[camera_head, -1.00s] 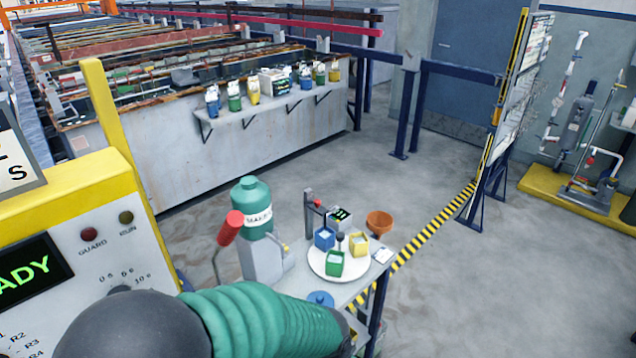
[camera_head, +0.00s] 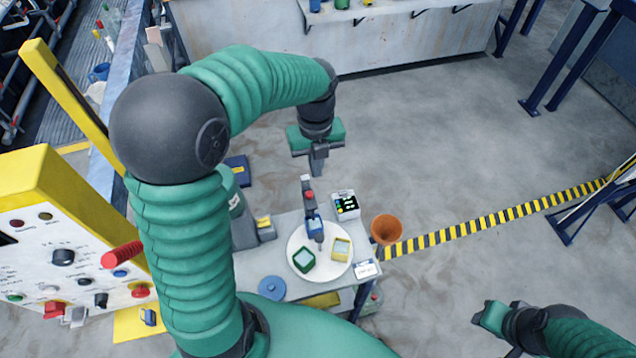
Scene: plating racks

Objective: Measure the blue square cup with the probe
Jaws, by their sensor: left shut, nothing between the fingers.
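The blue square cup (camera_head: 312,229) sits at the back of the round white turntable (camera_head: 299,236), partly hidden by a stand. A dark post with a red part (camera_head: 309,195) stands behind it. The probe seems to be on this post, but I cannot make out its tip. A green square cup (camera_head: 303,259) and a yellow square cup (camera_head: 341,249) share the turntable. My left gripper (camera_head: 318,172) is shut and empty, pointing down above and behind the post. My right gripper (camera_head: 484,316) is at the lower right, away from the cart; its jaws are unclear.
A small meter with a lit display (camera_head: 346,205) stands right of the post. An orange funnel (camera_head: 385,229), a white card (camera_head: 366,269) and a blue round lid (camera_head: 271,288) are at the cart's edges. The yellow control panel (camera_head: 70,240) stands left. Open floor lies right.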

